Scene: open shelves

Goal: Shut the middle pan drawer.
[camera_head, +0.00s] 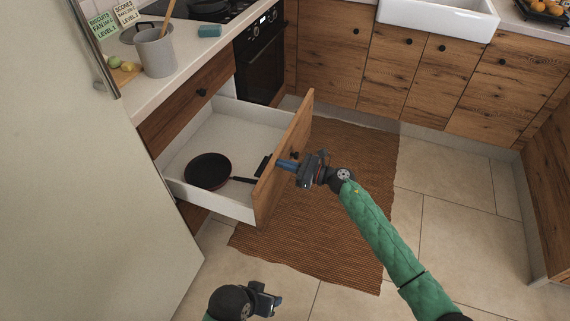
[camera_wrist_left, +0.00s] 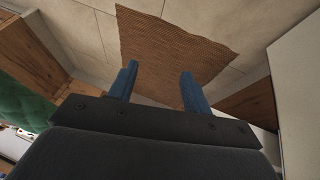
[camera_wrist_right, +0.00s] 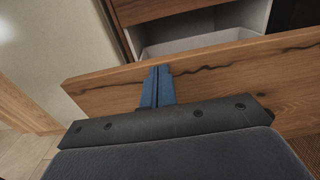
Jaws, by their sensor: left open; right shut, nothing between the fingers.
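The middle pan drawer (camera_head: 285,150) is pulled well out from the cabinet, with a wooden front and white inside. A dark frying pan (camera_head: 208,171) lies in it, its handle pointing toward the front. My right gripper (camera_head: 280,164) is shut and empty, its fingertips at the outer face of the drawer front. In the right wrist view the shut blue fingers (camera_wrist_right: 158,87) overlap the wooden front; I cannot tell whether they touch it. My left gripper (camera_head: 275,301) is low over the floor, away from the drawer; its open fingers show in the left wrist view (camera_wrist_left: 158,86).
A closed drawer (camera_head: 190,100) sits above the open one. The counter holds a utensil pot (camera_head: 155,52) and a blue sponge (camera_head: 209,31). A pale tall panel (camera_head: 70,180) stands at left. A brown woven rug (camera_head: 330,220) covers the floor before the drawer.

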